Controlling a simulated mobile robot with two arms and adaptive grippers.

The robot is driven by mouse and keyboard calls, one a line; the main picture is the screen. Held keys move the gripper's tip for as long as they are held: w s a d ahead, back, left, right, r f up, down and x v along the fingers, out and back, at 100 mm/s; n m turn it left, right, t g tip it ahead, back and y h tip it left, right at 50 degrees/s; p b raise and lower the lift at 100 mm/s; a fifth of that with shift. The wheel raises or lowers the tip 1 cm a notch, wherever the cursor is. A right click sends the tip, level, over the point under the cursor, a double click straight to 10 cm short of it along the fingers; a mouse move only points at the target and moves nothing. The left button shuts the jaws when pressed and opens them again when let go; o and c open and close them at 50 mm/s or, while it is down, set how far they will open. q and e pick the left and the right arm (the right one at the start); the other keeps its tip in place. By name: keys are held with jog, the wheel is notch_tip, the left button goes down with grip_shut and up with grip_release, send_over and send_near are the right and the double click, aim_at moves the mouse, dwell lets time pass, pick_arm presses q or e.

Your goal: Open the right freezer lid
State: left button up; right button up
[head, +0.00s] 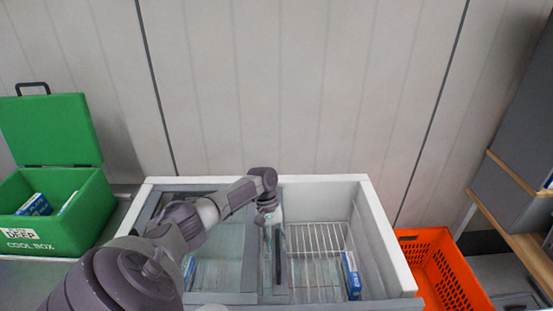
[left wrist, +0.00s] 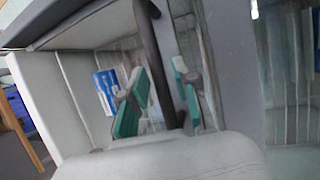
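The chest freezer's white rim (head: 375,215) shows in the middle of the head view. Its right half is uncovered, showing a wire basket (head: 315,250) inside. The right freezer lid's dark upright handle (head: 281,258) is near the freezer's middle; the glass lid lies over toward the left half. My left gripper (head: 267,218) is at the upper end of this handle. My right gripper is not in view.
A blue-and-white box (head: 351,275) lies in the right compartment. An open green cool box (head: 75,215) stands at the left. An orange tote (head: 440,270) stands right of the freezer, with a wooden-edged shelf (head: 510,220) beyond. A wall closes off the back.

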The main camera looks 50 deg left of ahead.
pick_arm(q)
jog(key=shift+o, duration=0.3)
jog(key=shift+w+r, duration=0.1)
jog(key=shift+r, duration=0.15)
jog(key=v, duration=1.1)
jog(key=shift+a+r, duration=0.15)
jog(key=shift+a, duration=0.05)
jog(key=shift+d, duration=0.1)
